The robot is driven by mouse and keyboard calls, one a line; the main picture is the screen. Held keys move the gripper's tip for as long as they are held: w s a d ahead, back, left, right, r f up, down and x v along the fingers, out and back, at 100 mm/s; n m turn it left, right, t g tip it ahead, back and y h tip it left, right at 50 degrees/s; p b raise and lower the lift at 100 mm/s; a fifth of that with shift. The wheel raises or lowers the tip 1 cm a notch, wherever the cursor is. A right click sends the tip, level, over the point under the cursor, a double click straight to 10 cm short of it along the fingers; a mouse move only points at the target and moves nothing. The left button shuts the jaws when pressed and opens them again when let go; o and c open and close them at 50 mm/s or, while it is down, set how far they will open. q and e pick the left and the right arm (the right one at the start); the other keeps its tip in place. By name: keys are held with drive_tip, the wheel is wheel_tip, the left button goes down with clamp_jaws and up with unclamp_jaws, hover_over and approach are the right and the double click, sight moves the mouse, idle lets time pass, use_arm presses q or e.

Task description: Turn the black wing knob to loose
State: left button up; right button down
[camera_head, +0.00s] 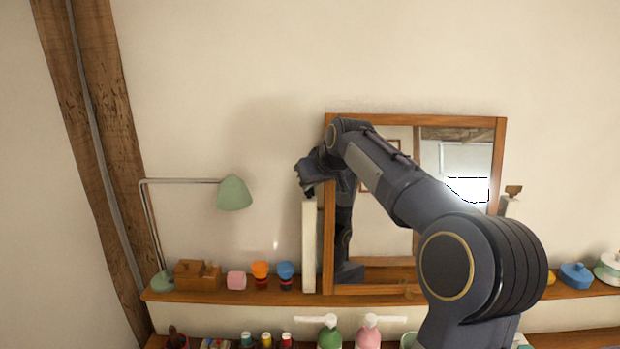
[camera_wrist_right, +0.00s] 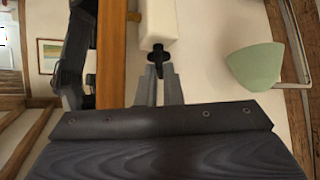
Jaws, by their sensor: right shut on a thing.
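The black wing knob (camera_wrist_right: 158,54) shows in the right wrist view at the end of a white post (camera_wrist_right: 158,18), beside the wooden mirror frame (camera_wrist_right: 111,50). My right gripper (camera_wrist_right: 160,72) is shut on the knob, with its grey fingers at either side of it. In the head view my right gripper (camera_head: 307,188) is at the top of the white post (camera_head: 309,245), left of the mirror (camera_head: 384,215); the knob is hidden there. The knob's exact turn angle is hard to tell. My left gripper is not in view.
A green lamp (camera_head: 234,193) stands left on the wooden shelf (camera_head: 225,296), which holds a wooden box (camera_head: 190,274), a pink block (camera_head: 236,281) and small pots. Pump bottles (camera_head: 329,335) stand below.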

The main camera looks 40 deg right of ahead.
drive_tip(key=shift+s+d+n+y, duration=0.1)
drive_tip(key=shift+d+n+y, duration=0.2)
drive_tip(key=shift+n, duration=0.3)
drive_tip(key=c, duration=1.5)
unclamp_jaws()
drive_tip(key=shift+o, duration=0.5)
